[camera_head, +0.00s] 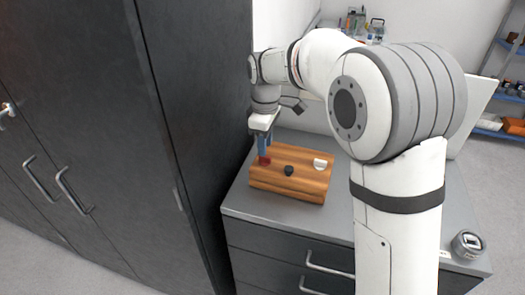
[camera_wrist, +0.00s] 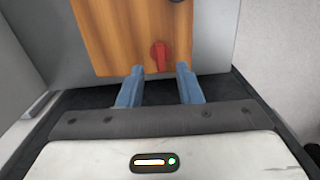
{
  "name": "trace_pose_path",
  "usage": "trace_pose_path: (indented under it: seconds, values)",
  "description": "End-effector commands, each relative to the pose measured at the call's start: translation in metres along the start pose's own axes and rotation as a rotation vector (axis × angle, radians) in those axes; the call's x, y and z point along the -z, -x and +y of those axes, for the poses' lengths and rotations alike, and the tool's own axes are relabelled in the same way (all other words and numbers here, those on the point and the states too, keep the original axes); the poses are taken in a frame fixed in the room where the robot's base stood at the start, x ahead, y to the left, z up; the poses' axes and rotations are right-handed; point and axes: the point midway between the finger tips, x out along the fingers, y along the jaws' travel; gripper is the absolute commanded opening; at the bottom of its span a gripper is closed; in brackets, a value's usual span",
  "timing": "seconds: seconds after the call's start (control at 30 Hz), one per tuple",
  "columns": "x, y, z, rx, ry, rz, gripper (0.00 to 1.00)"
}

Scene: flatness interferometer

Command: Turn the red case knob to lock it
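The wooden case (camera_head: 300,180) lies on the grey top of the drawer cabinet. Its red knob (camera_wrist: 159,55) is on the wood, near the case's edge, and its grip points roughly along the picture's vertical in the wrist view. In the head view the red knob (camera_head: 264,161) shows at the case's left end, just below my fingers. My gripper (camera_wrist: 158,72) has its two blue fingers apart, one on each side of the knob's lower end, with a gap visible on both sides. I cannot tell how far above the wood the fingertips are.
A black knob (camera_head: 288,170) and a white piece (camera_head: 320,164) are also on the case. A tall dark cabinet (camera_head: 200,90) stands close on the left. A round grey gauge (camera_head: 468,245) sits at the counter's front right. My arm hides part of the counter.

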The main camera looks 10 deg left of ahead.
Motion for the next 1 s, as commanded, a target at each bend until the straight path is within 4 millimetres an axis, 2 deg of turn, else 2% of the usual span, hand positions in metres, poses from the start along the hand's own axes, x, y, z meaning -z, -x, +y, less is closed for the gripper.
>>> trace_pose_path:
  seconds: [0.1,0.23,0.6,1.0]
  values:
    - [-0.001,-0.019,0.0,0.001,-0.002,-0.001,0.32]
    - [-0.001,-0.032,0.0,0.001,-0.003,-0.001,0.32]
    - [-0.001,-0.038,0.001,-0.002,-0.004,0.001,0.31]
    - [-0.002,-0.038,0.001,-0.002,-0.005,0.001,0.0]
